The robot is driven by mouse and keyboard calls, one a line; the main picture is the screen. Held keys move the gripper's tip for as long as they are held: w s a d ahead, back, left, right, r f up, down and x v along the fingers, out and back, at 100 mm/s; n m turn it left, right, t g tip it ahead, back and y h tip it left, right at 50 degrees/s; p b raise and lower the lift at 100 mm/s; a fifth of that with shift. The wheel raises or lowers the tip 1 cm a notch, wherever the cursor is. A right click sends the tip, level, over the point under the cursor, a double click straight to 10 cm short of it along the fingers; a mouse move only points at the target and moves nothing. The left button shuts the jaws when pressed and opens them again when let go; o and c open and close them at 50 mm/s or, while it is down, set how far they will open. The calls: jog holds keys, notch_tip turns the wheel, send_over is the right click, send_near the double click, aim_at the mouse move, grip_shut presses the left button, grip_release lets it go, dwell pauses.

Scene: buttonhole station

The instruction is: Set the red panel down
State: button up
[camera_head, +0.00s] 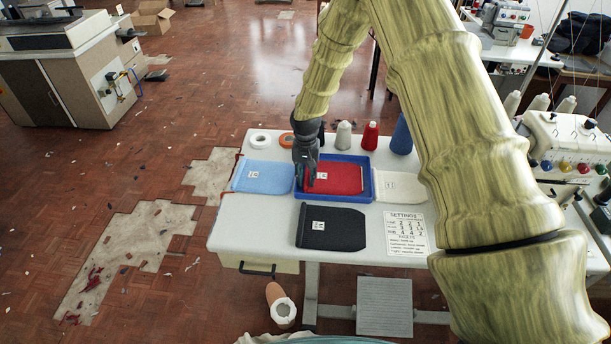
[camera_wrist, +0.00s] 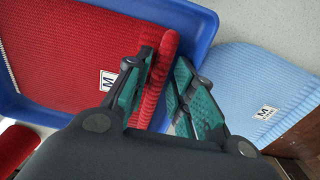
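The red panel (camera_head: 335,179), with a white M label, lies flat inside the blue tray (camera_head: 367,186) on the table. In the wrist view the red panel (camera_wrist: 60,50) fills the tray's floor, and its thick ribbed edge stands up near the tray wall. My gripper (camera_head: 307,185) is down at the tray's left side. In the wrist view the fingers of my gripper (camera_wrist: 165,62) straddle that ribbed edge. The left finger overlaps the edge; whether the right finger presses on it is unclear.
A light blue panel (camera_head: 263,177) lies left of the tray, a cream panel (camera_head: 398,187) right, and a black panel (camera_head: 331,229) in front. Thread cones, including a red one (camera_head: 370,136), stand behind. A settings sheet (camera_head: 407,233) lies front right.

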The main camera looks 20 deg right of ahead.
jog(key=shift+r, duration=0.25)
notch_tip(320, 180, up, 12)
jog(key=b, duration=0.3)
jog(key=shift+f, duration=0.15)
dwell(0.6)
